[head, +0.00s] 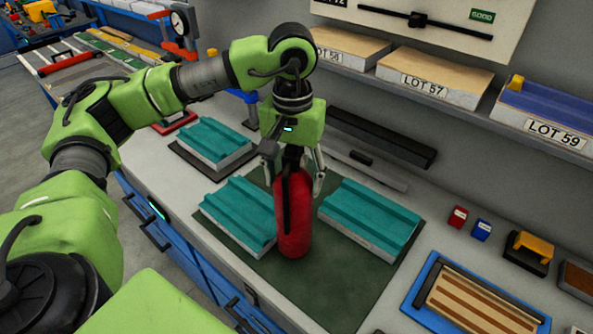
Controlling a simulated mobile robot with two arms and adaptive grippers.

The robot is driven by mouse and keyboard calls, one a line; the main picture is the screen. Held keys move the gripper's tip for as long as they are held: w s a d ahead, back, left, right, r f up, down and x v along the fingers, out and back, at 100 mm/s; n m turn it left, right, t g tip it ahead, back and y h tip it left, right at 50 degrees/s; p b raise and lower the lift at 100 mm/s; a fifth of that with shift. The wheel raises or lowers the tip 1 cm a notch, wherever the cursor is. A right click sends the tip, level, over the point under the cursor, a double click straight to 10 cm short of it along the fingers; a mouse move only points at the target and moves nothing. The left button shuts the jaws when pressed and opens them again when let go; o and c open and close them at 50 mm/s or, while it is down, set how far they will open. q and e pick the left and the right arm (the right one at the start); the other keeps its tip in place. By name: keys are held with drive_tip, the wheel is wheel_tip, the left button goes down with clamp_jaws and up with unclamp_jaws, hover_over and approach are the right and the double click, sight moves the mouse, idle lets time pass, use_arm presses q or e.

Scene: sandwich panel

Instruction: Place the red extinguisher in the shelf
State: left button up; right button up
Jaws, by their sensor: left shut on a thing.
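The red extinguisher (294,228) is upright over the dark green mat (343,287) on the workbench, between two teal-topped blocks. My left gripper (292,183) comes down from above and is shut on the extinguisher's upper part, with a finger on each side. A black part runs down the extinguisher's front. I cannot tell whether its base touches the mat. The shelf (472,123) runs along the wall at the upper right, above the bench. My right gripper is not in view.
Teal-topped blocks (238,212) and (371,215) flank the extinguisher closely. The shelf holds labelled slabs, among them LOT 57 (432,80) and LOT 59 (545,115). A blue tray (424,284), small red and blue boxes and a yellow-black item lie at right.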

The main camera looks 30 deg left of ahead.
use_arm(q)
wheel_tip(320, 180, down, 2)
drive_tip(key=shift+f+p, duration=0.1)
drive_tip(key=shift+p, duration=0.55)
drive_tip(key=shift+f, duration=0.1)
drive_tip(key=shift+d, duration=0.1)
drive_tip(key=shift+f+b, duration=0.2)
drive_tip(key=shift+b, duration=0.1)
drive_tip(key=o, duration=2.1)
drive_tip(key=shift+s, duration=0.2)
drive_tip(key=shift+r, duration=0.1)
